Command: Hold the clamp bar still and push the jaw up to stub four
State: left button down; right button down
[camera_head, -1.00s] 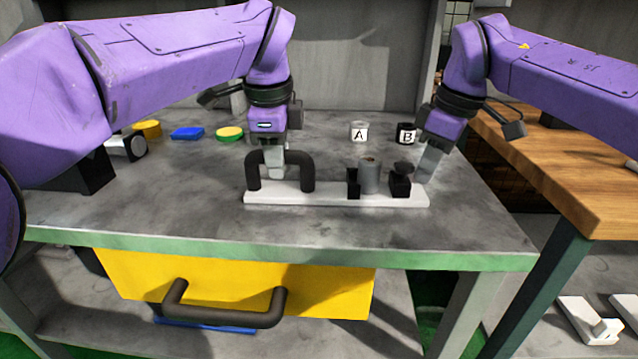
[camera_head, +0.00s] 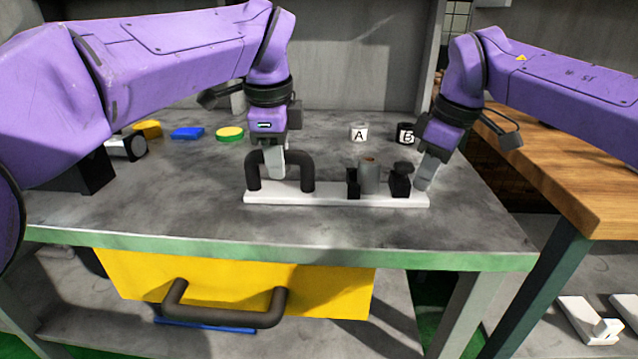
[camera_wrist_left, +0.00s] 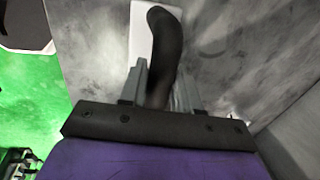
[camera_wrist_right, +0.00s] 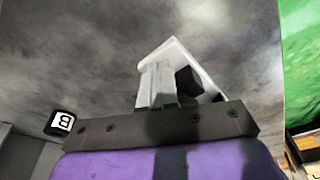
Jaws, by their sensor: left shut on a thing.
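The clamp bar (camera_head: 335,197) is a white strip lying on the grey bench, with a black arched handle (camera_head: 308,172) at its left end. My left gripper (camera_head: 276,172) is shut on the handle, which also shows between the fingers in the left wrist view (camera_wrist_left: 165,45).
Yellow, blue and green-rimmed pieces (camera_head: 187,133) lie at the back left. A yellow drawer (camera_head: 235,283) is under the bench edge. The bench in front of the bar is clear.

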jog(key=shift+f, duration=0.25)
jog(key=shift+a+v, duration=0.15)
jog(key=shift+v, duration=0.7)
jog(key=shift+a+v, duration=0.15)
jog(key=shift+v, duration=0.7)
jog(key=shift+w+r, duration=0.1)
jog(key=shift+w, duration=0.1)
